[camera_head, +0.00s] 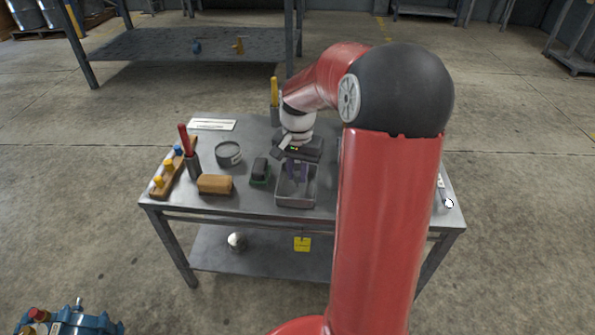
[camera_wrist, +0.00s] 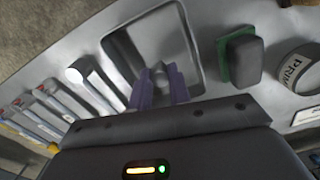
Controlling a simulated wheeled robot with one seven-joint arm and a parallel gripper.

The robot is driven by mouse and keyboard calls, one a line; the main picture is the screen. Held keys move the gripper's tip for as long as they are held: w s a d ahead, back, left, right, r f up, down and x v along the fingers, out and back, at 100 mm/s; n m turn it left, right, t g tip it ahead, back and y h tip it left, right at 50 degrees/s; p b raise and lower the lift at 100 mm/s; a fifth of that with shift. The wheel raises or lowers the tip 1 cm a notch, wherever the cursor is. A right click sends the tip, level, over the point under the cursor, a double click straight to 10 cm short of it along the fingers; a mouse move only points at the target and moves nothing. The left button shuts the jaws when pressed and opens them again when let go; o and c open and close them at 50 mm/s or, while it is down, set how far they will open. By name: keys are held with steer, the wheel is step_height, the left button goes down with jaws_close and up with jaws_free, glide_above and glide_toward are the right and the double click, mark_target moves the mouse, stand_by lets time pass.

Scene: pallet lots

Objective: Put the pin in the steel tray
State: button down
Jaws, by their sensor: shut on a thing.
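The steel tray (camera_head: 296,200) is a grey rectangular tray on the metal workbench, near its front edge. In the wrist view the steel tray (camera_wrist: 196,62) lies just beyond my fingers. My gripper (camera_head: 297,170) is over the tray, pointing down. In the wrist view its two purple fingers (camera_wrist: 160,86) are closed on a small grey rounded piece, the pin (camera_wrist: 160,72), held between the fingertips. Most of the pin is hidden by the fingers. I cannot tell how high the pin is above the tray floor.
A green-based dark block (camera_head: 260,172) stands just left of the tray. Further left are a round tin (camera_head: 228,154), a tan block (camera_head: 215,184) and a wooden rack (camera_head: 165,178) with coloured pieces. In the wrist view, several tools (camera_wrist: 50,105) lie on the other side of the tray.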

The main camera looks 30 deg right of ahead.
mark_target(298, 174)
steer(key=shift+f, duration=0.15)
steer(key=c, duration=1.3)
jaws_free()
step_height(298, 174, up, 12)
steer(key=p, duration=0.2)
steer(key=s+a+n+t, duration=0.3)
steer(key=s+a, duration=0.4)
steer(key=s, duration=0.3)
steer(key=s+a+n+t, duration=0.2)
steer(key=s+a+n, duration=0.4)
steer(key=s, duration=0.4)
steer(key=shift+s+a+r+t, duration=0.15)
steer(key=shift+a+r+t, duration=0.25)
